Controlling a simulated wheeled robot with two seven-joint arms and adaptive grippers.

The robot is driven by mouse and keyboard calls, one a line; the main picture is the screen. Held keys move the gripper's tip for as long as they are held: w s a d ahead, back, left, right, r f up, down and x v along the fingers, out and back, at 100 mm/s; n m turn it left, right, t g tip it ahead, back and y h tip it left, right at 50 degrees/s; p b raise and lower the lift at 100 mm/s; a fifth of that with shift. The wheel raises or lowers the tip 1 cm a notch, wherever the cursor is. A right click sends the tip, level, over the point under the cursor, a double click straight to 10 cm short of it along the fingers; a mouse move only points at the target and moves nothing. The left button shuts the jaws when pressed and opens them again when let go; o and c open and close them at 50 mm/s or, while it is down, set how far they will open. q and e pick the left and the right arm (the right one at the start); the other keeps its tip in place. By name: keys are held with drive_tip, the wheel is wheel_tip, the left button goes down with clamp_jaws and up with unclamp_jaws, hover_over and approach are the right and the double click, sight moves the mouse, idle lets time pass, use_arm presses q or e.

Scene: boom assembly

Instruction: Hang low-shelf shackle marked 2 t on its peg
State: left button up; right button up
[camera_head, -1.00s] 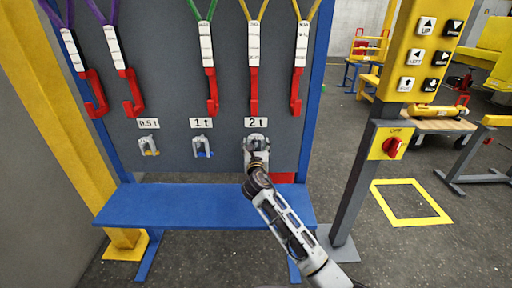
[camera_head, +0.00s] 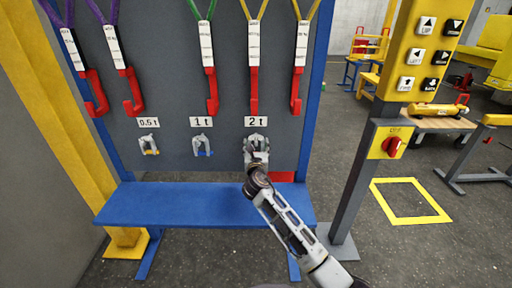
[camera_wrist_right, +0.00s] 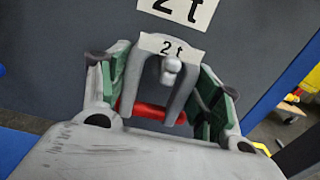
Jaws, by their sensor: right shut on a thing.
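The 2 t shackle (camera_wrist_right: 188,92) is grey with a red pin (camera_wrist_right: 152,112) and a "2 t" tag on its bow. In the right wrist view, the rounded end of a light peg (camera_wrist_right: 172,66) shows inside the bow's opening, just under the tag. Whether the bow rests on the peg cannot be told. My right gripper (camera_wrist_right: 163,72) is shut on the shackle, with green pads at its two sides. In the head view, the shackle (camera_head: 256,138) is upright under the 2 t sign (camera_head: 257,122), partly hidden by my right gripper (camera_head: 257,154). My left gripper is out of view.
Several red hooks on slings hang above. A blue shelf (camera_head: 190,205) juts out below. A post with a red switch (camera_head: 392,146) stands to the right.

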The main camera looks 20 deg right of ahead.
drive_tip(key=shift+r, duration=0.15)
drive_tip(key=o, duration=1.6)
drive_tip(key=shift+c, duration=0.2)
drive_tip(key=shift+f, duration=0.2)
drive_tip(key=shift+s, duration=0.15)
drive_tip(key=shift+v, duration=5.9)
drive_tip(key=shift+r+m, duration=0.15)
drive_tip(key=shift+m, duration=0.15)
